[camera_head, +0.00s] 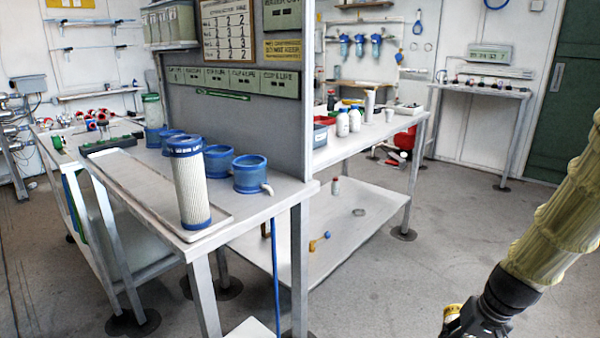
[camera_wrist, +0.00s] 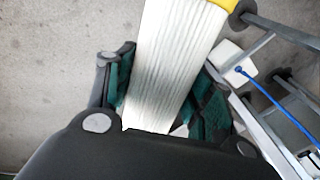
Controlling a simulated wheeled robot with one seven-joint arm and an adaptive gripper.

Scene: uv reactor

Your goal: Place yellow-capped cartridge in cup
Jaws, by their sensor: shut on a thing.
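The yellow-capped cartridge (camera_wrist: 172,62) is white and pleated and lies between the fingers of my gripper (camera_wrist: 162,92) in the wrist view. Its yellow cap (camera_wrist: 222,4) is at the top edge. In the head view my gripper (camera_head: 470,325) is at the bottom right, right of the bench and away from the cups. Only the yellow cap (camera_head: 452,312) shows there; the rest is hidden or out of frame. Several blue cups stand on the bench, including a front one with a pale spout (camera_head: 252,174) and one behind it (camera_head: 218,162); both look empty.
A blue-capped cartridge (camera_head: 192,185) stands upright on a pale tray (camera_head: 140,178) at the bench front. A green-topped cartridge (camera_head: 152,110) stands in a rear cup. A grey panel (camera_head: 235,118) rises behind the cups. Open floor (camera_head: 400,280) lies between bench and gripper.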

